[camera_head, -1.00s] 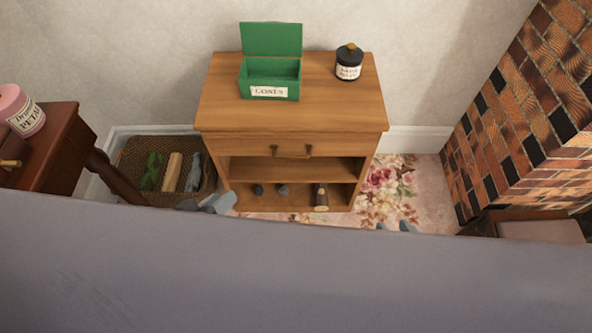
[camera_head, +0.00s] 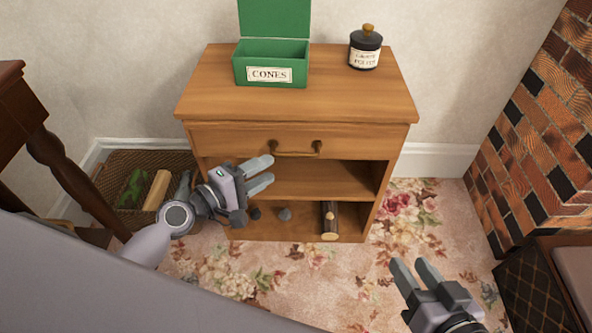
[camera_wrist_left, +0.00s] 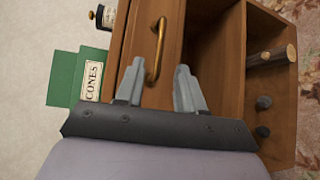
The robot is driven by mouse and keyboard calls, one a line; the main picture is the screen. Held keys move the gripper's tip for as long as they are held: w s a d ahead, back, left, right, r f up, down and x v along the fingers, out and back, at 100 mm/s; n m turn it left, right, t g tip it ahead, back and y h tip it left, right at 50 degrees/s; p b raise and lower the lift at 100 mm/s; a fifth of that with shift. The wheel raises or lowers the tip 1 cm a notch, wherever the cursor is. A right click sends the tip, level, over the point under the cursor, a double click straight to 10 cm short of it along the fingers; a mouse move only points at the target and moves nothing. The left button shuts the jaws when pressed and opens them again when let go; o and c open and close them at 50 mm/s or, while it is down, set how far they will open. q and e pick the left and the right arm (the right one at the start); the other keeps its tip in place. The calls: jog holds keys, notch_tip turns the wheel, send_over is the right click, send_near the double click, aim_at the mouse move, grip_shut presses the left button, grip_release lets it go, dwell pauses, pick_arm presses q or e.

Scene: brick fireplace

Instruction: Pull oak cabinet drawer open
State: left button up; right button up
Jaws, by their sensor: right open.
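The oak cabinet (camera_head: 225,97) stands against the wall with its drawer (camera_head: 230,140) shut. A brass bar handle (camera_head: 296,153) is on the drawer front, and it also shows in the left wrist view (camera_wrist_left: 157,50). My left gripper (camera_head: 262,173) is open and empty, in front of the cabinet, below and to the left of the handle. In the left wrist view its fingers (camera_wrist_left: 158,88) point at the cabinet front, with the handle ahead and apart from them. My right gripper (camera_head: 416,272) is open and empty, over the rug at the lower right.
A green CONES box (camera_head: 270,72) with raised lid and a black jar (camera_head: 365,48) stand on the cabinet top. A basket (camera_head: 120,170), dark table (camera_head: 40,120) and brick fireplace (camera_head: 540,130) flank the cabinet.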

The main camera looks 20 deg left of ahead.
pick_arm(q)
jog(key=x, duration=0.7)
jog(key=shift+w+d, duration=0.1)
grip_shut()
